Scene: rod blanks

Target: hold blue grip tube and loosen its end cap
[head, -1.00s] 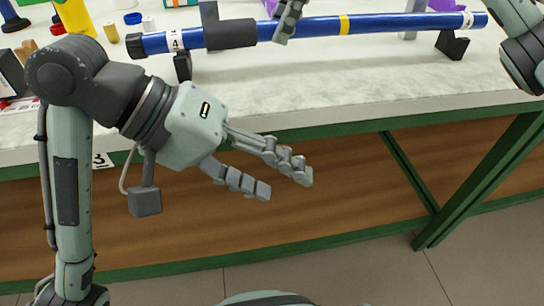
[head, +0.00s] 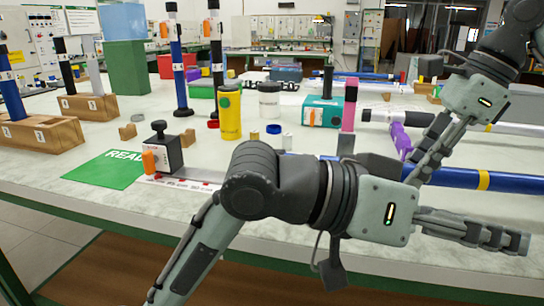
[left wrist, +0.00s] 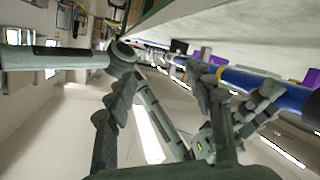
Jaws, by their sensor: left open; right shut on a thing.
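The blue grip tube (head: 520,183) has a yellow band and runs along the near right of the bench in the head view. It also shows in the left wrist view (left wrist: 287,93). A dark sleeve (head: 375,166) is on it, partly behind my left arm. Its end cap is hidden behind that arm. My right gripper (head: 418,163) comes down from the upper right and is shut on the tube, left of the yellow band. My left gripper (head: 508,240) is open and empty, in front of the tube and apart from it. Its spread fingers show in the left wrist view (left wrist: 165,80).
A green READY mat (head: 108,170), a black block with an orange part (head: 165,150), and a yellow cylinder (head: 230,115) stand on the bench. A teal box (head: 325,112) and a pink upright tube (head: 348,110) are behind my left arm. Wooden racks (head: 40,135) stand at left.

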